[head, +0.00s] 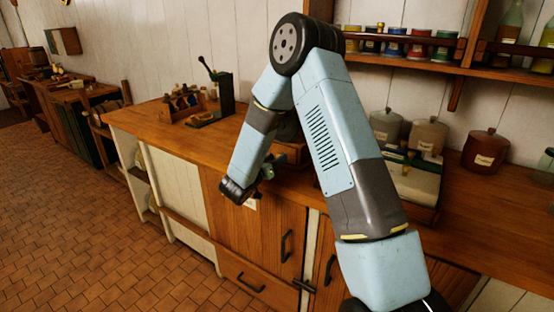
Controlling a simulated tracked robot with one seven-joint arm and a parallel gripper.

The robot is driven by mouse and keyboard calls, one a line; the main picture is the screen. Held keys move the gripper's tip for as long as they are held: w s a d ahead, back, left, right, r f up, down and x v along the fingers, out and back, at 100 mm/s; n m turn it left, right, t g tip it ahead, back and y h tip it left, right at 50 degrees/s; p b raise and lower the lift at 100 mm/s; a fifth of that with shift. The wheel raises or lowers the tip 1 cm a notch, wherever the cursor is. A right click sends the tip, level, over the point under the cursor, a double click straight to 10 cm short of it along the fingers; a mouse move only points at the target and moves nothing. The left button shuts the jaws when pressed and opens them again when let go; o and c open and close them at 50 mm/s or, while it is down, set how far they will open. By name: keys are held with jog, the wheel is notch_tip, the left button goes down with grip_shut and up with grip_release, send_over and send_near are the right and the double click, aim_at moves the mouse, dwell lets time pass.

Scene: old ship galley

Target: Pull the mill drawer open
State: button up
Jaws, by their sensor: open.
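My arm crosses the middle of the head view, and its end hangs by the front edge of the wooden counter (180,138). My gripper (268,172) is small here and partly hidden by my wrist; it is open, and I see nothing between its fingers. Behind my forearm, part of a brown wooden box (293,153) shows on the counter, with something dark above it. It may be the mill, but my arm covers much of it. I cannot make out the mill drawer or its knob, or whether the gripper touches it.
A wooden caddy (182,104) and a dark upright device with a lever (226,93) stand left on the counter. Canisters (427,136) and a box with a pale top (414,184) stand right. A jar shelf (400,66) hangs above. Cupboard handles (286,246) project below. Tiled floor at left is clear.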

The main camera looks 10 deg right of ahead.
jog(key=shift+w+d, duration=0.5)
grip_shut()
dwell(0.5)
